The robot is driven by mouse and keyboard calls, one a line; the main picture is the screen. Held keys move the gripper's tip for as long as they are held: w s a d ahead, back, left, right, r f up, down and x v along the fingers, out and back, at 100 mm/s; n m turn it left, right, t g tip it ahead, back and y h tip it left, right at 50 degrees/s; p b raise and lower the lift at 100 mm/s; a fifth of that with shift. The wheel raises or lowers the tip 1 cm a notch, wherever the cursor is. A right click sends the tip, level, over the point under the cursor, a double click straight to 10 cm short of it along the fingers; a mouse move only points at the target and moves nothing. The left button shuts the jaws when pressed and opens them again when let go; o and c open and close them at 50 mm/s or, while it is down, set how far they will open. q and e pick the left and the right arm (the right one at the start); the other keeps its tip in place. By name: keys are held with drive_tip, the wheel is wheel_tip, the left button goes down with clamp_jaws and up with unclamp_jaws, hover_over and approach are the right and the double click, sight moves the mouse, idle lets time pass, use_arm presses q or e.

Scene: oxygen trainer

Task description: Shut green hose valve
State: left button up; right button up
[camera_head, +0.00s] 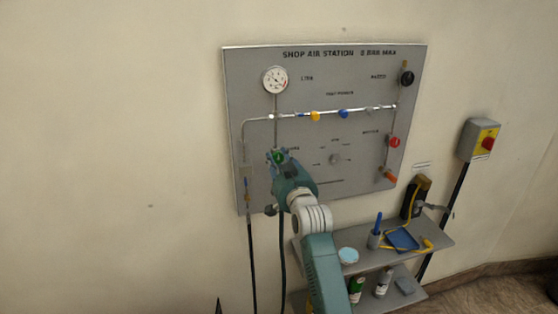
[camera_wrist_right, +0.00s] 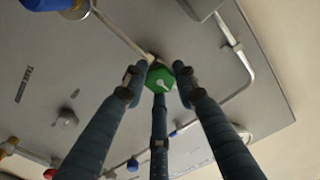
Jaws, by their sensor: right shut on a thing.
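The green hose valve (camera_head: 279,156) is a small green knob at the lower left of the grey panel. It shows clearly in the right wrist view (camera_wrist_right: 160,79), with a white mark on its face. My right gripper (camera_head: 277,158) reaches the panel from below, its fingers closed around the knob. In the right wrist view the fingers of the right gripper (camera_wrist_right: 158,74) surround the knob from several sides. The knob's base is partly hidden by the fingers. My left gripper is not in view.
The grey panel (camera_head: 330,185) carries a gauge (camera_head: 275,80), a yellow knob (camera_head: 315,116), a blue knob (camera_head: 343,113) and a red knob (camera_head: 394,142). A shelf (camera_head: 437,238) with small items stands below right.

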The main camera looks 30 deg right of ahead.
drive_tip(key=shift+f, duration=0.1)
drive_tip(key=o, duration=1.2)
drive_tip(key=shift+c, duration=0.2)
drive_tip(key=shift+s, duration=0.1)
drive_tip(key=v, duration=1.2)
